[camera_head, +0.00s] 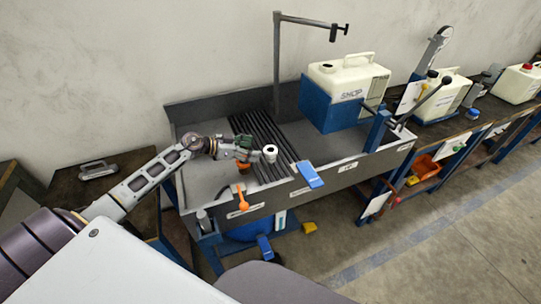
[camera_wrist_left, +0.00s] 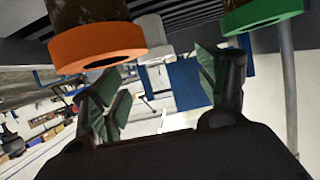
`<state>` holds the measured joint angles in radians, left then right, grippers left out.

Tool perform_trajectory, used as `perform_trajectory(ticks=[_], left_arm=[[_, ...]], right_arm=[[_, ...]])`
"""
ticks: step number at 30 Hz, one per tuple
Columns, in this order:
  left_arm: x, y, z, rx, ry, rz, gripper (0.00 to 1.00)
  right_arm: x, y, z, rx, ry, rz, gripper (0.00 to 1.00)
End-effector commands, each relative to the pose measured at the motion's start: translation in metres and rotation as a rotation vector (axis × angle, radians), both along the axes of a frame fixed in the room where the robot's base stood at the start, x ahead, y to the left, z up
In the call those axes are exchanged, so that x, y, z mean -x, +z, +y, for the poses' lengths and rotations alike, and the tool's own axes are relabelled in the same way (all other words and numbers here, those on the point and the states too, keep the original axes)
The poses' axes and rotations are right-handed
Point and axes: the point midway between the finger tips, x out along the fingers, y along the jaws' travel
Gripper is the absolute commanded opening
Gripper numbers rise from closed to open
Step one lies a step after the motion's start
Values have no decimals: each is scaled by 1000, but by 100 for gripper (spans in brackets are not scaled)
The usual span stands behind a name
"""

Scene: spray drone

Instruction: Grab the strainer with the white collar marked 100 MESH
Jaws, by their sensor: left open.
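A strainer with a white collar (camera_head: 270,152) stands over the slatted part of the grey sink, just right of my left gripper (camera_head: 246,148). Its mesh marking is too small to read. A strainer with an orange collar (camera_head: 243,166) is just below the gripper; its orange ring (camera_wrist_left: 97,47) is large at upper left in the left wrist view. A green-collared strainer (camera_wrist_left: 262,15) shows at upper right there. My left gripper (camera_wrist_left: 166,92) is open, with no strainer visible between its fingers. My right gripper is not in view.
A post with an arm (camera_head: 277,60) rises behind. Benches continue right.

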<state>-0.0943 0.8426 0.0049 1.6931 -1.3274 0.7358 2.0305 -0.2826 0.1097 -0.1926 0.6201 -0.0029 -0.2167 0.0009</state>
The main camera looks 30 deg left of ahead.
Motion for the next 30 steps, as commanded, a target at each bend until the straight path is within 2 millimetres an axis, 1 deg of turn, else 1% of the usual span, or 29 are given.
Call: perform_trajectory(ticks=[6, 12, 17, 22, 30], left_arm=[[-8, -4, -7, 0, 0, -1, 74], [-10, -5, -9, 0, 0, 0, 74], [-9, -5, -9, 0, 0, 0, 74], [-11, -6, -11, 1, 0, -1, 74], [-20, -14, -24, 2, -1, -1, 74]], right_arm=[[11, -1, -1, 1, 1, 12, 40], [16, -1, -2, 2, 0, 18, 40], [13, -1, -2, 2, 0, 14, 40], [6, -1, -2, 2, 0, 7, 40], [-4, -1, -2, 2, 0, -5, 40]])
